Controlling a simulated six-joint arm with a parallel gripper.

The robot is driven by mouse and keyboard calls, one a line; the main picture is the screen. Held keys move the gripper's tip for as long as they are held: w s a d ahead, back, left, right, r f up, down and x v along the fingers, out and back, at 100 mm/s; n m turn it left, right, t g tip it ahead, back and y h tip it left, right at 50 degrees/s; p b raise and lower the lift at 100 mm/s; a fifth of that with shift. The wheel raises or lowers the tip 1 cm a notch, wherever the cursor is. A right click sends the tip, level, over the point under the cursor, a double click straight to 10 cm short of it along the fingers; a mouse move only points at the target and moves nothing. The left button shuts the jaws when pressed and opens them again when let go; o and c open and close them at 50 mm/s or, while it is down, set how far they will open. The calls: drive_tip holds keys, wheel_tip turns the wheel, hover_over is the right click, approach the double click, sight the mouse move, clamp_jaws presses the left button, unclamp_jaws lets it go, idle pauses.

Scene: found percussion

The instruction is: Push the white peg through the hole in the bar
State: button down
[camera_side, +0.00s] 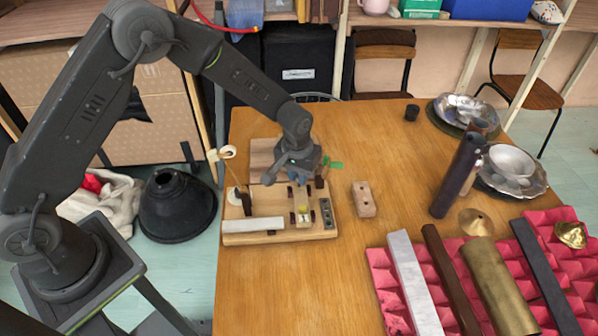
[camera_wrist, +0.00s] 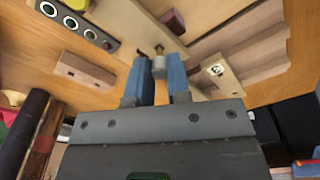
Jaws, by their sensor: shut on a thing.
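My gripper (camera_wrist: 157,78) has two blue fingers, shut on a short pale peg (camera_wrist: 159,66) in the wrist view. A small brass-coloured piece shows just beyond the peg. In the side view my gripper (camera_side: 292,168) is low over the back of the wooden board (camera_side: 270,238), and the peg is hidden there. A pale wooden bar (camera_wrist: 215,75) with a round white and black mark lies close to the right of the fingers in the wrist view. I cannot tell whether the peg is in a hole.
A grey strip with several round holes (camera_side: 327,213) is on the board's right end, and a white bar (camera_side: 253,225) along its front. A loose holed wooden block (camera_side: 364,199) lies to the right. Pink foam (camera_side: 382,270) with bars and tubes fills the front right.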

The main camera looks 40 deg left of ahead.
drive_tip(key=shift+f, duration=0.85)
idle(0.5)
drive_tip(key=c, duration=1)
unclamp_jaws()
wheel_tip(320, 180, up, 14)
drive_tip(key=s, duration=0.1)
drive_tip(key=s+a+r+m+t, duration=0.15)
drive_tip(key=s+a+r, duration=0.25)
drive_tip(key=s+r, duration=0.8)
drive_tip(key=s+a+r+t, duration=0.1)
drive_tip(key=s, duration=0.6)
drive_tip(key=s+a+r+m+t, duration=0.1)
drive_tip(key=s+a+r+t, duration=0.1)
drive_tip(key=s, duration=0.5)
drive_tip(key=shift+a, duration=0.3)
